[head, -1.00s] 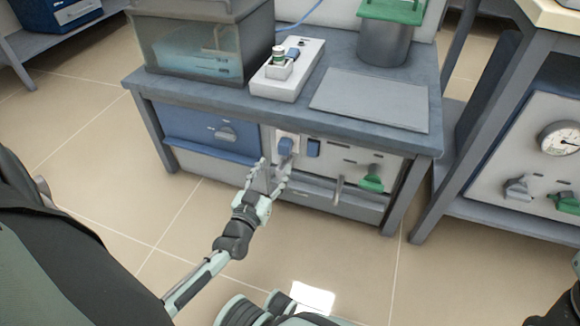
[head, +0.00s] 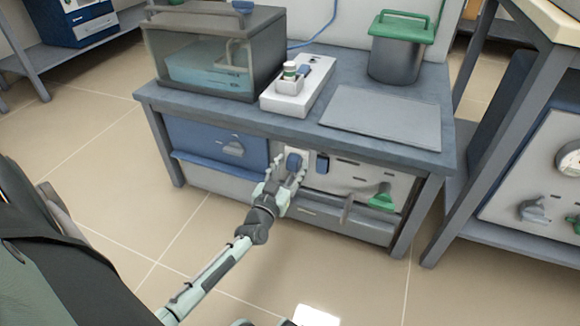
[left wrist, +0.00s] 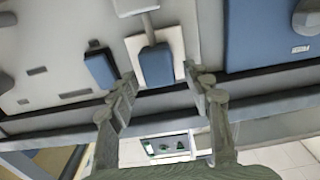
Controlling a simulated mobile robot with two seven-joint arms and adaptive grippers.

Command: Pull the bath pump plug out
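A blue plug (head: 293,162) sits in a white socket plate on the front panel under the bench. It also shows in the left wrist view (left wrist: 157,66), upside down, on the white plate (left wrist: 176,40). My left gripper (head: 287,172) is open just in front of the plug, one finger to each side. In the left wrist view the open fingers (left wrist: 162,80) flank the plug's near end, and no contact is visible. The clear water bath (head: 205,62) stands on the bench top.
A blue switch (head: 322,163) is close beside the socket. A grey lever (head: 347,209) and a green valve handle (head: 381,197) stick out to the right. A white power strip (head: 290,98) holds small plugs on the bench. A grey pot (head: 394,60) stands behind a flat plate (head: 385,118).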

